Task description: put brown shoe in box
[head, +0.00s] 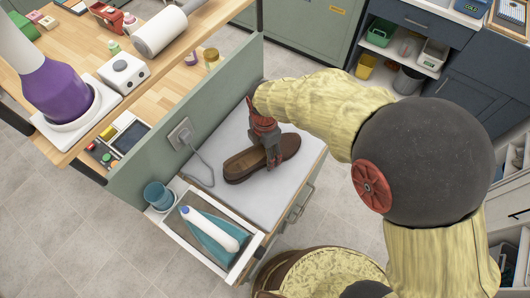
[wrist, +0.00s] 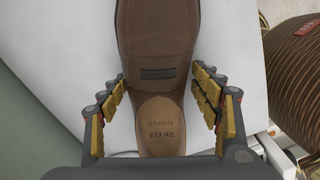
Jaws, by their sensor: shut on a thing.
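The brown shoe (head: 248,164) lies on the white top of a low cabinet (head: 243,206), its opening facing up. My gripper (head: 272,162) reaches down over it and is shut on it, one finger on each side. In the wrist view the shoe (wrist: 156,45) runs up the middle of the picture, with its "EU 42" insole near me. The padded fingers of my gripper (wrist: 160,105) flank it. The shoe appears to rest on the white top. I cannot pick out with certainty which container is the box.
A green panel (head: 170,140) and a cord border the left. A brown ribbed round container (wrist: 300,60) stands at the right in the wrist view.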

